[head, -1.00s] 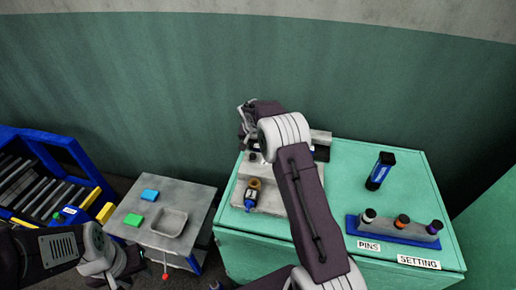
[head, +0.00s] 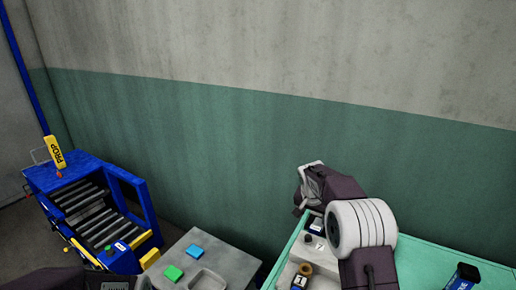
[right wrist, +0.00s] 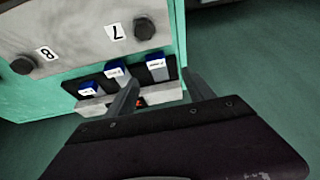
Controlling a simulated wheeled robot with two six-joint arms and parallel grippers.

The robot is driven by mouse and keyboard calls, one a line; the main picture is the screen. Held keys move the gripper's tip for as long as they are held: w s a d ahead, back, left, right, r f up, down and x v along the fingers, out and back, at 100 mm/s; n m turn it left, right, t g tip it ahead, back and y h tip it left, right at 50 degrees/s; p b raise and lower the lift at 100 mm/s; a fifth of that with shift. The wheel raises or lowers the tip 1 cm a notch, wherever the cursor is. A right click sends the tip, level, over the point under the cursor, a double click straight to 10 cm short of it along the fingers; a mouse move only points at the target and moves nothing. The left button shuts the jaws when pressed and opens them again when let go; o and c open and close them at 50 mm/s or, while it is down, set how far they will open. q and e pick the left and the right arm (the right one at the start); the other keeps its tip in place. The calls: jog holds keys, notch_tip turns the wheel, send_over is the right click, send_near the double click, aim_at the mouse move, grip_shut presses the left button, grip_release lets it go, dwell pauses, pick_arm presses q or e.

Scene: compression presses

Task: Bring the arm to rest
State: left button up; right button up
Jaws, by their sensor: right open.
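My right gripper (head: 306,188) is open and empty in the head view, raised above the far edge of the green bench (head: 286,246). I cannot tell whether a finger touches the holder. My left forearm shows at the bottom left of the head view; its gripper is out of frame.
A grey side table (head: 228,262) carries a blue block (head: 194,251), a green block (head: 173,273) and a shallow tray (head: 207,281). A blue roller conveyor (head: 93,215) stands left. A blue cylinder (head: 465,277) is at right on the bench. The wall is behind.

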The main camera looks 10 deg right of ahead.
jog(key=s+a+r+n+y+p, duration=0.1)
jog(key=s+a+r, duration=0.4)
jog(key=s, duration=0.4)
jog(key=s+a+f+n+g+y, duration=0.1)
jog(key=s+f, duration=0.4)
jog(key=s, duration=0.5)
jog(key=s+a+f+n+g+y, duration=0.1)
jog(key=s+a+f+n, duration=0.2)
jog(key=s, duration=0.8)
jog(key=shift+s+a+f+n+g+p, duration=0.25)
jog(key=shift+f+n+g+p, duration=0.15)
jog(key=shift+f+n, duration=0.6)
